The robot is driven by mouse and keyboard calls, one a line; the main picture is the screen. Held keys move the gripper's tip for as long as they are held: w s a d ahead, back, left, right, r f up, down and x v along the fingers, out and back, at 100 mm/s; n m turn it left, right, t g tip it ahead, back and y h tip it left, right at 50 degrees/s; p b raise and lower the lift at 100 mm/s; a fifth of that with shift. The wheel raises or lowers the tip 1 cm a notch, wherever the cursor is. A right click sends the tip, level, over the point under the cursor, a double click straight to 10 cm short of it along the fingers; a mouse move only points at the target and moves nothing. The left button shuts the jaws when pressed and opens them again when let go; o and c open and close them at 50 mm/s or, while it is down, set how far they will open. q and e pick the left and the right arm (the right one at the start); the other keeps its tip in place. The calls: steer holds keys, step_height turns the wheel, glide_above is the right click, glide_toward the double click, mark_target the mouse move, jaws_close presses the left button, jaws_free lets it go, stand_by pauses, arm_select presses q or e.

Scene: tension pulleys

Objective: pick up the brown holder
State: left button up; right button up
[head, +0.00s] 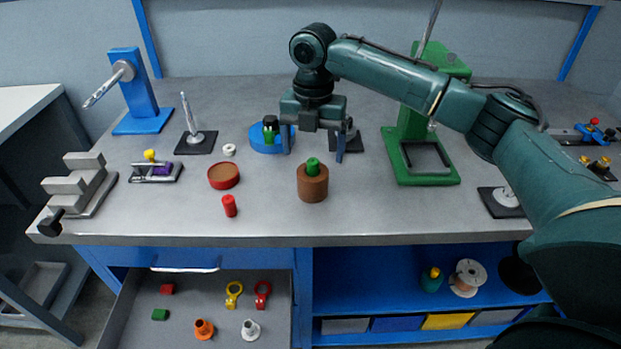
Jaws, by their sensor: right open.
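The brown holder (312,187) is a short, upright brown cylinder on the workbench near the front edge, at the middle of the head view. A green peg (313,166) stands up out of its top. My right gripper (313,154) comes in from the right and points down. Its two blue fingers are wide apart, with nothing seen between their tips. In the picture the fingers show just above and behind the holder, one toward each side of it. I see no contact, but the exact height gap cannot be told. My left gripper is not in view.
Left of the holder are a red cylinder (230,206) and a red-rimmed round dish (224,177). A blue round base (266,141) is behind, by the left finger. A green stand (421,171) rises at right. The open drawer (185,283) below holds several small parts.

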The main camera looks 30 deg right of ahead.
mark_target(313, 178)
steer(key=f, duration=0.9)
steer(key=shift+w+p, duration=0.2)
steer(key=shift+p, duration=0.2)
steer(key=shift+c, duration=0.3)
steer(key=c, duration=1.1)
